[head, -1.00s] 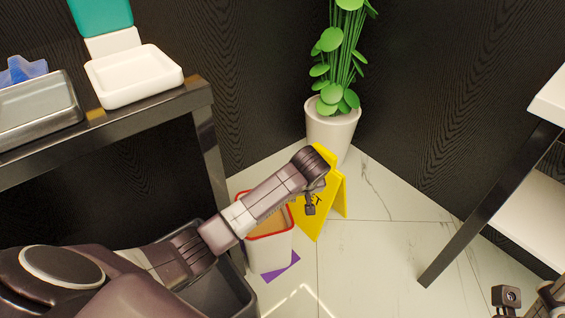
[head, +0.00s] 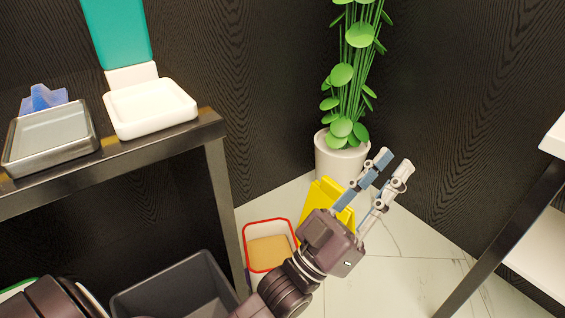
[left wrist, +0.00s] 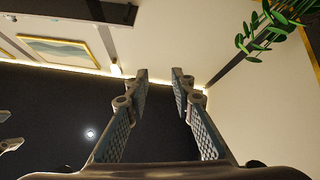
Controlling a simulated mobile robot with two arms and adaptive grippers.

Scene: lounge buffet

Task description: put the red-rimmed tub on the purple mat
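The red-rimmed tub (head: 253,231) stands upright on the floor beside the table leg, white-walled with something tan inside. My left arm covers its lower right side. The purple mat does not show now; the arm and tub hide that patch of floor. My left gripper (head: 394,162) is open and empty, up and to the right of the tub in the head view, with its fingers pointing up in front of the plant pot. Its spread fingers also show in the left wrist view (left wrist: 160,74) with nothing between them. My right gripper is not seen.
A yellow floor sign (head: 322,193) stands behind my left gripper, before the potted plant (head: 340,158). A dark bin (head: 185,285) is left of the tub. The table (head: 160,147) at left holds a white tray (head: 150,108) and a metal tray (head: 50,140).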

